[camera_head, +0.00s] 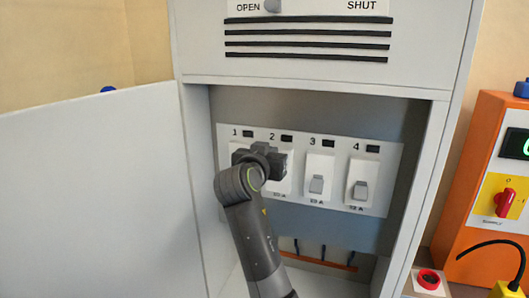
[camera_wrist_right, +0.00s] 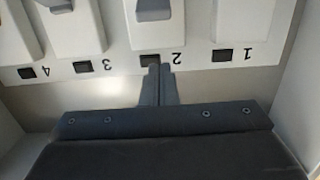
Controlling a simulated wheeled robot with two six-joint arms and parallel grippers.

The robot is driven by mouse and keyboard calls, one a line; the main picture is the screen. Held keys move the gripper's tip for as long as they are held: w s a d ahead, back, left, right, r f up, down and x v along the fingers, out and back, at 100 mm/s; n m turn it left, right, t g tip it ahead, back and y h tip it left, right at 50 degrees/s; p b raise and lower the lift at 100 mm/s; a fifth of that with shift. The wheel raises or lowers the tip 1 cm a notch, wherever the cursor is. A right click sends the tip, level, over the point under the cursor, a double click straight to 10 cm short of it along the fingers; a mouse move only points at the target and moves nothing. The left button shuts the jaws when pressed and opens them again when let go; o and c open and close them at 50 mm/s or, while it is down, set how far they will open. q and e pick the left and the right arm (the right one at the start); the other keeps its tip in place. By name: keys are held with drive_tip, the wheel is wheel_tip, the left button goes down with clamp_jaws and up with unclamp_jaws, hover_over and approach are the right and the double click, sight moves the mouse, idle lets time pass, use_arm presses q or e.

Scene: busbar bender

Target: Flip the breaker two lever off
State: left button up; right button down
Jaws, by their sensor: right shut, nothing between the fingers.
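A white breaker panel (camera_head: 392,160) with breakers numbered 1 to 4 sits inside the open cabinet. My right gripper (camera_head: 264,158) is in front of breakers one and two and hides the breaker two lever in the head view. In the right wrist view, which shows the panel upside down, the breaker two lever (camera_wrist_right: 153,11) is dark grey at the top edge. There the shut, empty fingers (camera_wrist_right: 160,68) overlap the dark window by number 2, apart from the lever in the picture; contact with the panel cannot be told. My left gripper is out of view.
The breaker three lever (camera_head: 316,185) and breaker four lever (camera_head: 361,190) sit low in their plates. The cabinet door (camera_head: 95,195) stands open at left. An orange supply box (camera_head: 476,150) with a red knob and a red button (camera_head: 429,279) are at right.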

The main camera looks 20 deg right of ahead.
drive_tip(key=p+x, duration=0.1)
drive_tip(key=x, duration=0.2)
drive_tip(key=shift+w+d, duration=0.25)
drive_tip(key=shift+w, duration=0.05)
drive_tip(key=shift+s+a+f+p, duration=0.2)
drive_tip(key=shift+s+f, duration=0.1)
drive_tip(key=shift+f, duration=0.3)
drive_tip(key=shift+s+a+f+p, duration=0.2)
drive_tip(key=shift+s+a+f, duration=0.1)
drive_tip(key=shift+f, duration=0.3)
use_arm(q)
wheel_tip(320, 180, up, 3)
use_arm(e)
drive_tip(key=shift+s+a+f, duration=0.15)
drive_tip(key=shift+s+f, duration=0.15)
drive_tip(key=shift+f, duration=0.35)
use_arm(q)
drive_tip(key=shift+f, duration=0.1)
